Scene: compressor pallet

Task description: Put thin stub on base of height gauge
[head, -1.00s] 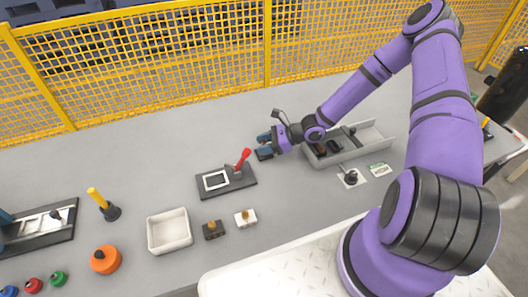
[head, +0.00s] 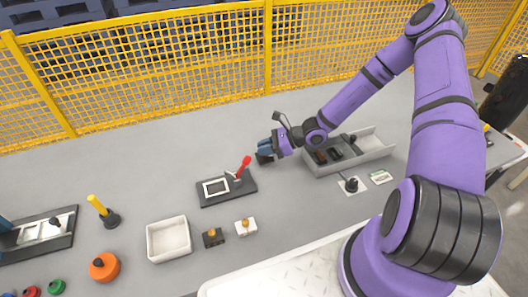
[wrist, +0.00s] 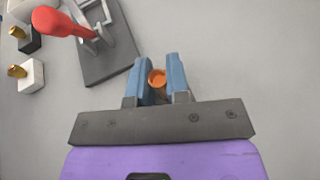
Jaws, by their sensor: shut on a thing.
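My gripper (head: 262,152) is low over the grey table, right of the dark plate with the red lever. In the wrist view, its blue fingers (wrist: 158,80) are shut on a small orange round-ended piece, apparently the thin stub (wrist: 157,78). Only its end shows between the fingers; its length is hidden. In the head view the fingers hide the stub. I cannot say for certain which fixture is the height gauge. A dark base with a pale strip (head: 40,234) stands at the far left, cut off by the frame edge.
The red-levered plate (head: 226,187) is close to my gripper. A grey divided tray (head: 375,150) stands right of it. A white bin (head: 168,238), a dark block (head: 213,238), a white block (head: 246,227) and a yellow-handled piece (head: 102,209) stand toward the left. Yellow fencing (head: 180,65) runs behind.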

